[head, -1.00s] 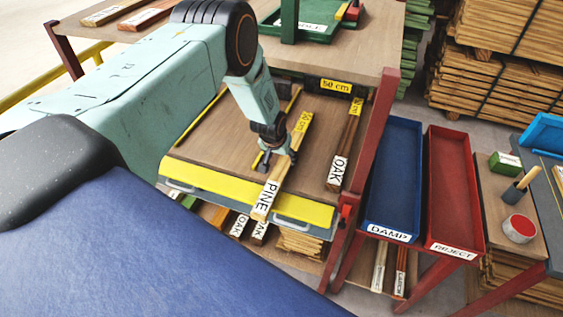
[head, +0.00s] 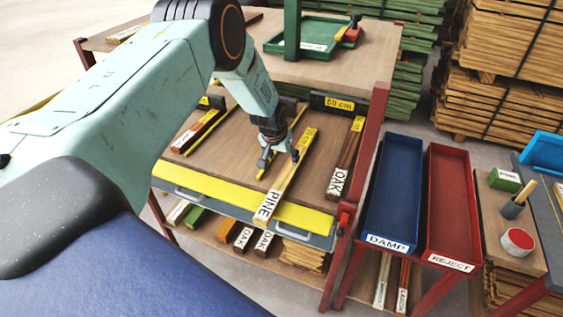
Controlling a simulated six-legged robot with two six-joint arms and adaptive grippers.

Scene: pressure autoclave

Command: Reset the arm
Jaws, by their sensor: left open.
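My left arm comes in from the left, and its gripper (head: 279,160) points down over the middle shelf. The gripper is open and sits close above the upper part of the pine plank (head: 283,182). I cannot tell whether a finger touches the plank. The pine plank is pale, with a PINE label at its near end and a yellow label at its far end. It lies across the shelf and over the yellow front strip (head: 205,192). My right gripper is not in view.
An oak plank (head: 346,158) lies at the shelf's right, beside the red post (head: 366,145). A blue DAMP tray (head: 395,190) and a red REJECT tray (head: 452,205) stand to the right. The upper shelf holds a green tray (head: 318,36).

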